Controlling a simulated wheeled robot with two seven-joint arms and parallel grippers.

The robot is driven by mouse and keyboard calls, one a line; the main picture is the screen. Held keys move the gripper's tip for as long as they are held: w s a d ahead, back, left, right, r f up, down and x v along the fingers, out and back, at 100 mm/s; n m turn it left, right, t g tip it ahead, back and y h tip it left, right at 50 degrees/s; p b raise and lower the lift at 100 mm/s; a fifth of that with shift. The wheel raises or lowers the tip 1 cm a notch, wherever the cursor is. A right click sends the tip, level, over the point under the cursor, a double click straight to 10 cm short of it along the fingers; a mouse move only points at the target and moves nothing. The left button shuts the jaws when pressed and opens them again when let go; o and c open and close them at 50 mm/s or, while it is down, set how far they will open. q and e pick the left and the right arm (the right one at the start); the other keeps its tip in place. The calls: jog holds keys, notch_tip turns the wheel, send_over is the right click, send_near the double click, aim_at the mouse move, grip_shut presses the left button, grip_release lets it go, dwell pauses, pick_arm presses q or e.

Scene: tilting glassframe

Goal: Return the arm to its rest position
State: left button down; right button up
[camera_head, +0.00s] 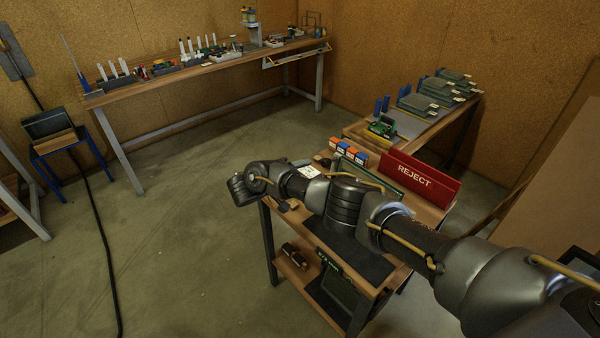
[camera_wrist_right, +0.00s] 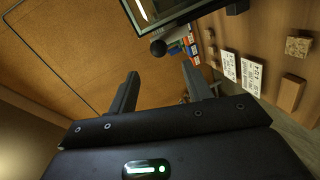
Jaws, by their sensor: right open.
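My right arm (camera_head: 340,200) comes in from the lower right of the head view and stretches over the small workbench. Its far end is at a dark ribbed joint (camera_head: 242,189) past the bench's left edge; I cannot make out the fingertips there. In the right wrist view my right gripper (camera_wrist_right: 160,88) is open, its two dark fingers well apart with nothing between them. My left gripper and left arm are not in view.
The small workbench (camera_head: 432,211) below my arm carries a red REJECT bin (camera_head: 420,178) and orange and blue boxes (camera_head: 348,151). A long bench (camera_head: 150,92) and a side table (camera_head: 462,105) stand behind. Grey floor (camera_head: 190,240) is open at left. A dark-framed screen (camera_wrist_right: 165,12) shows in the wrist view.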

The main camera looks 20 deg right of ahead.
dwell(0.4)
